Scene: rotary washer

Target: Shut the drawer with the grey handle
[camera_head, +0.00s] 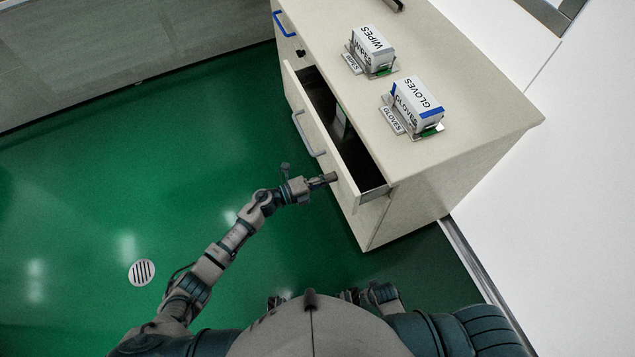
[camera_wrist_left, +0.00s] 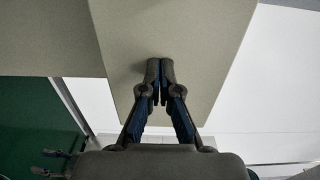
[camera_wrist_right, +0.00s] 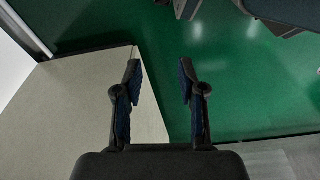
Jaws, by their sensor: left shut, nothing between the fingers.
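The drawer (camera_head: 296,92) with the grey handle (camera_head: 308,138) stands open from the beige cabinet (camera_head: 425,190); its dark inside shows, with a pale item in it. My left gripper (camera_head: 332,178) is shut and empty, at the outer face of the drawer front, near its near end and beyond the handle. Whether it touches is unclear. In the left wrist view the shut fingertips (camera_wrist_left: 159,66) lie before a beige panel. My right gripper (camera_wrist_right: 158,70) is open and empty in its wrist view, above the green floor and beside a beige surface; I cannot make it out in the head view.
A blue handle (camera_head: 283,24) is on the cabinet farther back. A wipes box (camera_head: 371,50) and a gloves box (camera_head: 416,104) stand in holders on the cabinet top. The green floor (camera_head: 130,190) to the left is clear, with a round drain (camera_head: 142,272).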

